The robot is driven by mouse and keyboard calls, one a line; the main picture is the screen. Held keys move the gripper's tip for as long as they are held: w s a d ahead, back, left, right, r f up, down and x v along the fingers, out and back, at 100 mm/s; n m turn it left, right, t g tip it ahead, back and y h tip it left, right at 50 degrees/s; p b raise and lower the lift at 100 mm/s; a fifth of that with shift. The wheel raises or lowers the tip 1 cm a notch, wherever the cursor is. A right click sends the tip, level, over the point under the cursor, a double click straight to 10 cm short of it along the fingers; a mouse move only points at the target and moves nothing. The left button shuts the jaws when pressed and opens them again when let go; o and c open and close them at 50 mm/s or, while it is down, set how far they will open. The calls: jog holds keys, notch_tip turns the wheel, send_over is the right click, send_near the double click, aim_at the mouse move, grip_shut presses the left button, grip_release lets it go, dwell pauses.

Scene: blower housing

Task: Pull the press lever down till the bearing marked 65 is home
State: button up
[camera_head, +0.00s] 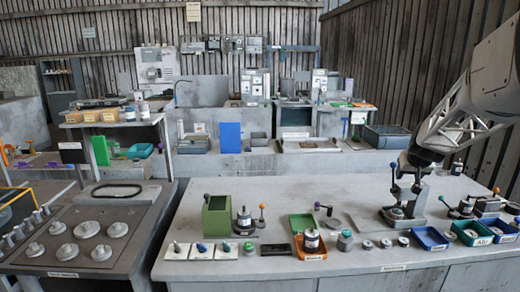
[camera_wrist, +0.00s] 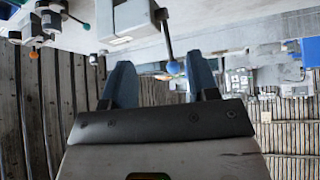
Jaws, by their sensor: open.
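The press (camera_head: 408,193) stands on the right half of the bench, and its lever has a blue ball knob (camera_head: 393,163). In the wrist view, which is upside down, the press head (camera_wrist: 125,20) shows at the top and the lever (camera_wrist: 165,35) ends in its blue knob (camera_wrist: 173,67). My gripper (camera_wrist: 160,65) is open with two blue fingers. The knob appears in the gap between them, closer to the right finger; I cannot tell whether it touches. A small round part (camera_head: 397,212) is at the press base. No mark 65 is readable.
Blue trays (camera_head: 430,238) and a green tray (camera_head: 472,234) lie right of the press. Several small round parts (camera_head: 366,245) line the bench front. A green box (camera_head: 217,217) and an orange tray (camera_head: 310,250) stand left. The bench behind the green box is clear.

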jog(key=s+a+r+n+g+y, duration=0.1)
jog(key=s+a+r, duration=0.1)
jog(key=s+a, duration=0.8)
jog(key=s+a+r+g+y, duration=0.1)
jog(key=s+a, duration=0.7)
jog(key=a, duration=0.5)
jog(key=s+a+f, duration=0.1)
jog(key=s+a, duration=0.3)
jog(key=s, duration=0.4)
jog(key=s+a+f+n+g, duration=0.1)
jog(key=s+a, duration=0.3)
jog(key=s, duration=0.4)
jog(key=s+a+f+g, duration=0.1)
jog(key=s+a+f, duration=0.2)
jog(key=s, duration=0.6)
jog(key=shift+a+n, duration=0.3)
jog(key=shift+a, duration=0.1)
